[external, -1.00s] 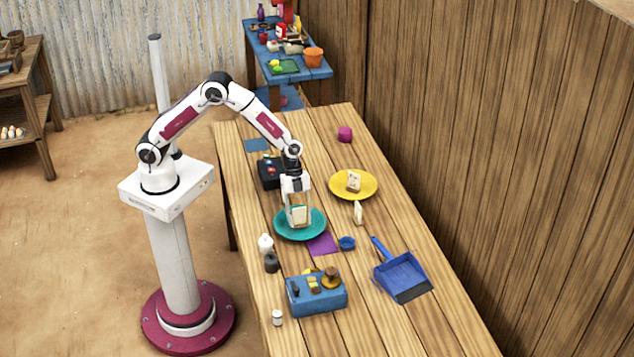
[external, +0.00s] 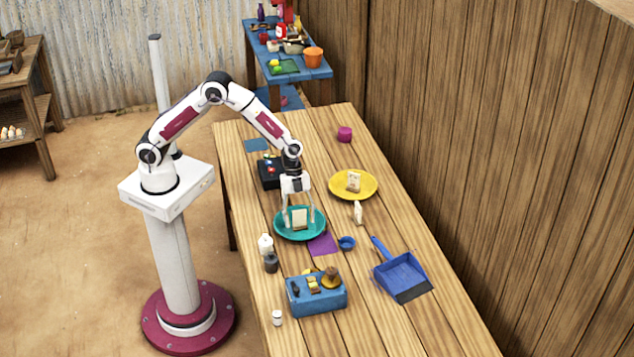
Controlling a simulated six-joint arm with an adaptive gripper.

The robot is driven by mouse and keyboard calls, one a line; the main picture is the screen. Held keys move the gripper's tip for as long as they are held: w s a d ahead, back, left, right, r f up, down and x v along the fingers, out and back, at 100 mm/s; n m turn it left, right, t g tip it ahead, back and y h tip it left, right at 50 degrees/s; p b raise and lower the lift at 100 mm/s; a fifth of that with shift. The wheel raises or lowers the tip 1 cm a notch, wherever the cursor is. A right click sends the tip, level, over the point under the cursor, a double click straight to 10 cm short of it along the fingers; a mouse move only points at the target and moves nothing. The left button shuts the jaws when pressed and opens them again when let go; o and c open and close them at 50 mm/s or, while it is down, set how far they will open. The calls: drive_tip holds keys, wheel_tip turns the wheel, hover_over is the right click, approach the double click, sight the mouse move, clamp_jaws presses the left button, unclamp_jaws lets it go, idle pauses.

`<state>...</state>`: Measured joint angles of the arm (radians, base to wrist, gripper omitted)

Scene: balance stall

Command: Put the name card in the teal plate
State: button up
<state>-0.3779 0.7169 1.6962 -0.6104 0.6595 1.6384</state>
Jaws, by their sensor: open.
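A pale name card (external: 299,217) stands upright in the teal plate (external: 313,235). My gripper (external: 299,217) is open, with its fingers apart on either side of the card, low over the plate. A small gap shows between the card and each finger. A similar pale card (external: 353,181) stands on the yellow plate (external: 369,187). Another pale upright piece (external: 358,212) stands on the table just below the yellow plate.
A blue box (external: 316,295) and a blue dustpan (external: 402,273) lie nearer the front. The table's right rear is mostly clear.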

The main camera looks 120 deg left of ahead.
drive_tip(key=shift+r, duration=3.5)
drive_tip(key=shift+s+d+r, duration=0.2)
drive_tip(key=shift+d+r, duration=0.05)
drive_tip(key=shift+r, duration=0.3)
drive_tip(key=s+d+r+n+y, duration=0.1)
drive_tip(key=s+d+r+n, duration=0.1)
drive_tip(key=s+d+r, duration=0.45)
drive_tip(key=s+d+r+n+y, duration=0.1)
drive_tip(key=s+d+r+n, duration=0.15)
drive_tip(key=s+r, duration=0.6)
drive_tip(key=s+d+r+n+t, duration=0.1)
drive_tip(key=s+n, duration=0.1)
drive_tip(key=s, duration=0.8)
drive_tip(key=s+d+r+n+t+y, duration=0.1)
drive_tip(key=s+d+n, duration=0.1)
drive_tip(key=s, duration=0.7)
drive_tip(key=shift+s+r, duration=0.3)
drive_tip(key=shift+s, duration=0.05)
